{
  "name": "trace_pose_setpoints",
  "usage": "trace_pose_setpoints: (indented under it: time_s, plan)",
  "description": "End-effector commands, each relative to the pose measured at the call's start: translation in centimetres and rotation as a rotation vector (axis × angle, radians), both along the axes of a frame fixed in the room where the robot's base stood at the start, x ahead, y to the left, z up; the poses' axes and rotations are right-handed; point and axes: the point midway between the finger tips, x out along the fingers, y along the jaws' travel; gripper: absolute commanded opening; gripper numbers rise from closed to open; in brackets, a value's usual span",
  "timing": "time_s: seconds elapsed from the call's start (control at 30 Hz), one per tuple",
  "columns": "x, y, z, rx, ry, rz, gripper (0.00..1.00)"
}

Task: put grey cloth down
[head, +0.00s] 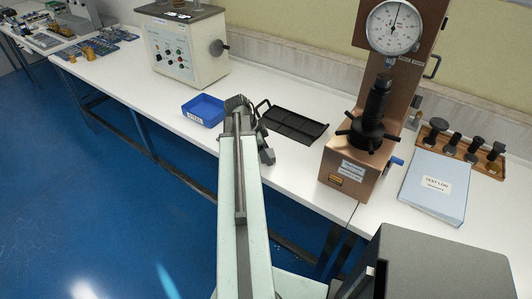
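My arm reaches forward over the white bench, and my gripper (240,102) is at its far end, between the blue bin and the black rack. Its fingers are small and mostly hidden behind the arm, so I cannot tell whether they are open or shut. Dark grey shapes show around the arm's end and along its right side. I cannot tell whether any of these is the grey cloth or only parts of my wrist. No cloth is clearly visible elsewhere on the bench.
A brown hardness tester (347,174), a blue test log (437,186) and a wooden tray (460,150) are further right. A cream machine (185,52) stands behind.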

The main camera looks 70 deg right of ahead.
Motion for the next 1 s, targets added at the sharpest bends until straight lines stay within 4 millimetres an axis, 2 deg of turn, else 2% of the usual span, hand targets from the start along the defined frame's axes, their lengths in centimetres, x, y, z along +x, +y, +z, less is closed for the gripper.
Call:
trace_pose_setpoints:
  time_s: [0.3,0.47,0.67,0.9,1.0]
  plan:
    - [0.0,0.0,0.1,0.0,0.0,0.0,0.72]
    - [0.2,0.1,1.1,0.0,0.0,0.001,0.72]
    - [1.3,0.7,4.6,0.0,0.0,0.003,0.72]
    - [3.1,1.8,9.9,0.0,0.0,0.003,0.72]
    - [3.7,2.2,11.3,0.0,0.0,0.001,0.72]
